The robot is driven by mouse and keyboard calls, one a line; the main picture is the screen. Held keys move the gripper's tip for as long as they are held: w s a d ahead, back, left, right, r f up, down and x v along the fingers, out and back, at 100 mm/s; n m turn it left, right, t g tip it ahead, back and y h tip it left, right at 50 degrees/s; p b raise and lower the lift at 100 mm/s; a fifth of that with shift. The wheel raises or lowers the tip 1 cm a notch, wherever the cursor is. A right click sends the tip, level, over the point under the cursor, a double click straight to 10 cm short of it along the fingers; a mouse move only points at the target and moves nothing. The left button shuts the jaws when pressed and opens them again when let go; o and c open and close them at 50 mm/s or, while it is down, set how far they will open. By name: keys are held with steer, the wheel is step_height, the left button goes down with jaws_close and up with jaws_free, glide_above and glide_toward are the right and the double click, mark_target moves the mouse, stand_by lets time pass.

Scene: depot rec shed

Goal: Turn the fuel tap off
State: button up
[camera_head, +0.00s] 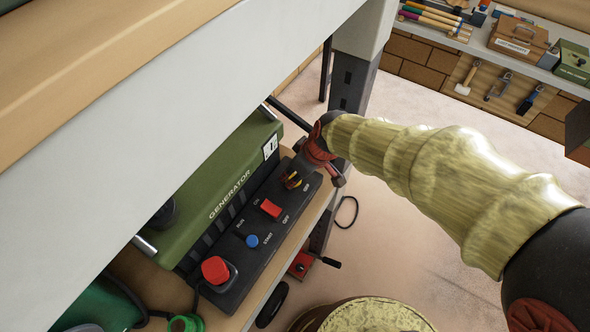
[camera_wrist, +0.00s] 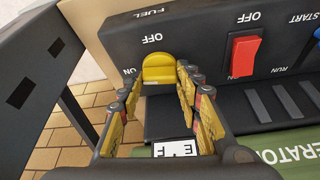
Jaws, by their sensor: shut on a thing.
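The fuel tap (camera_wrist: 158,68) is a yellow knob on the black control panel of the green generator (camera_head: 215,192). In the wrist view, its FUEL and OFF labels lie above it and part of an ON label is at its left. My gripper (camera_wrist: 160,78) is shut on the tap, one finger at each side. I cannot tell exactly which label the tap points to. In the head view, the tap (camera_head: 293,181) shows as a small yellow patch beside my red and black gripper (camera_head: 298,176). The fingers partly hide it there.
A red rocker switch (camera_wrist: 243,55) sits close beside the tap, with a blue knob (camera_head: 252,241) and red button (camera_head: 215,270) further along. A pale shelf edge (camera_head: 150,120) overhangs the generator. A grey post (camera_head: 352,75) stands near my wrist.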

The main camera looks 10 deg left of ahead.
steer(key=m+t+h+p, duration=0.1)
steer(key=m+p, duration=0.2)
steer(key=shift+s+r+m, duration=0.1)
steer(key=shift+m, duration=0.2)
steer(key=shift+a+m+t+h, duration=0.15)
steer(key=shift+m+t+h, duration=0.2)
steer(key=shift+m, duration=0.65)
steer(key=shift+f+m+h+b, duration=0.35)
steer(key=shift+m+b, duration=0.6)
steer(key=shift+m, duration=0.05)
steer(key=m+b, duration=0.1)
steer(key=b, duration=0.1)
steer(key=m+h+b, duration=0.1)
steer(key=m+b, duration=0.1)
steer(key=b, duration=0.1)
steer(key=shift+a+f+t+b, duration=0.15)
steer(key=shift+t+b, duration=0.1)
steer(key=shift+b, duration=0.1)
steer(key=m+h+b, duration=0.1)
steer(key=m+b, duration=0.1)
steer(key=shift+m+b, duration=0.3)
steer(key=shift+m, duration=0.1)
steer(key=shift+r+m+h+b, duration=0.3)
steer(key=shift+m+h+b, duration=0.4)
steer(key=shift+m, duration=0.5)
steer(key=o, duration=1.2)
steer(key=shift+c, duration=0.2)
